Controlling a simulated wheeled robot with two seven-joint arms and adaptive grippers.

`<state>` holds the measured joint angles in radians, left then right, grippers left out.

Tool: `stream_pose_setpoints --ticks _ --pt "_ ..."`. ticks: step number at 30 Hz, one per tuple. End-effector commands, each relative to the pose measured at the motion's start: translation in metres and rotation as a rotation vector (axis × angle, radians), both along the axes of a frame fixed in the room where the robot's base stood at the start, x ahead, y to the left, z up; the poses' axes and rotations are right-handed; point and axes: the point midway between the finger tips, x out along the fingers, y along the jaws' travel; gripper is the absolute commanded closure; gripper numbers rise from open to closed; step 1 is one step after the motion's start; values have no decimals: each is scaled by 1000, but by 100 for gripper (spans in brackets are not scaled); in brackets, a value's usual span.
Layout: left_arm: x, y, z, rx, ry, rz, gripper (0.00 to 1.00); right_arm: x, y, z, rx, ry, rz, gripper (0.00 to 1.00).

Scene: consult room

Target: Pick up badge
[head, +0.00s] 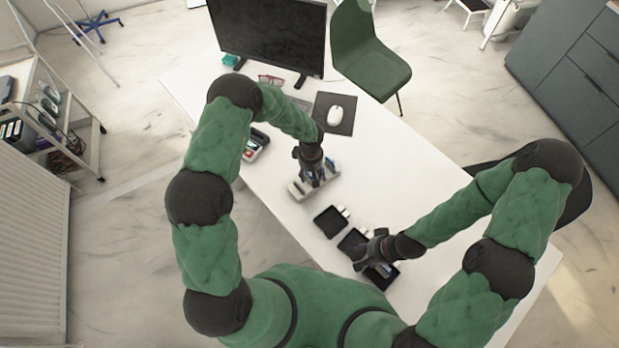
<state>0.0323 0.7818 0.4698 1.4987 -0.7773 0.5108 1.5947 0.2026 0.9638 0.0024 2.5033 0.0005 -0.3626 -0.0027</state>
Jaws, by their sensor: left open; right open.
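Several flat black rectangular pieces lie in a row on the white table, one (330,222) with a small white tab at its upper right corner. Another (352,240) lies beside my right gripper. A third (390,281), under the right gripper's side, bears a small bluish-grey item (383,270); I cannot tell which of these is the badge. My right gripper (366,257) is open, low over these pieces, and partly hides them. My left gripper (314,180) is open over a pale holder (298,190) with small blue items, partly hiding it.
The white table (400,165) has free room at its right and middle. A mouse (335,116) on a dark pad, a monitor (270,35), glasses (271,80) and a red-and-white device (254,148) occupy the far and left parts. A green chair (366,55) stands behind.

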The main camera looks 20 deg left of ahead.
Motion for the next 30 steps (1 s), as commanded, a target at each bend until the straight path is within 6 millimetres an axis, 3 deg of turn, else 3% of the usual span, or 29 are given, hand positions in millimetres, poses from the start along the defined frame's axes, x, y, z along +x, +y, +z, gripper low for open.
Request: stream_pose_setpoints --ticks 5,10,11,23,30 --pt "0 0 0 -1 -1 0 46 0 0 0 0 0 0 52" --pt "0 0 0 -1 -1 1 88 0 0 0 0 0 0 52" --pt "0 0 0 -1 -1 1 93 0 0 0 0 0 0 52" --pt "0 0 1 -1 -1 1 94 0 0 0 0 0 0 52" --pt "1 0 15 0 -3 1 94 0 0 1 0 0 0 52"
